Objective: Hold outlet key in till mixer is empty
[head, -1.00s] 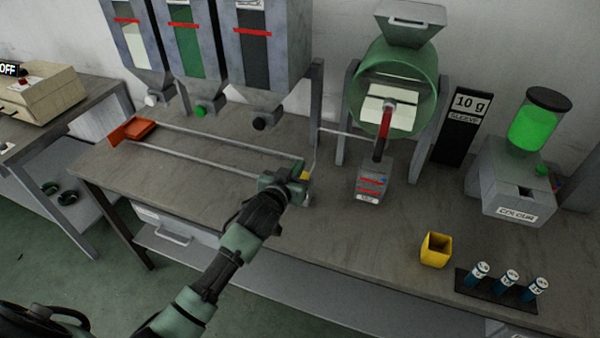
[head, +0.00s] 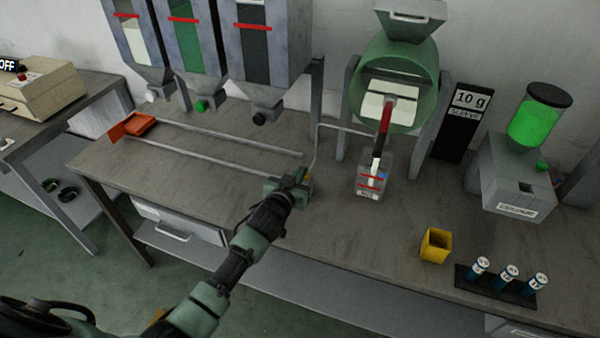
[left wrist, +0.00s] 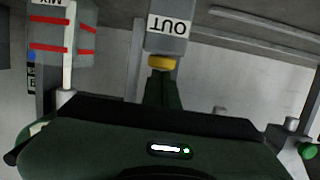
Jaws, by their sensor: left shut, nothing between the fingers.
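The yellow outlet key (left wrist: 161,62) sits on the face of a grey box labelled OUT (left wrist: 168,28), inverted in the left wrist view. My left gripper (left wrist: 160,80) is shut and empty, its tips at the key and seeming to touch it. In the head view the left gripper (head: 298,180) is at the outlet box, mostly covering the key. How far in the key is cannot be seen. The mixer (head: 435,90) is a green drum with a pale patch inside; how full it is I cannot tell. My right gripper is not in view.
Two rails (head: 220,155) run left to an orange piece (head: 133,126). A yellow cup (head: 435,245) and several vials (head: 508,276) stand at right. Hoppers (head: 255,60) hang behind.

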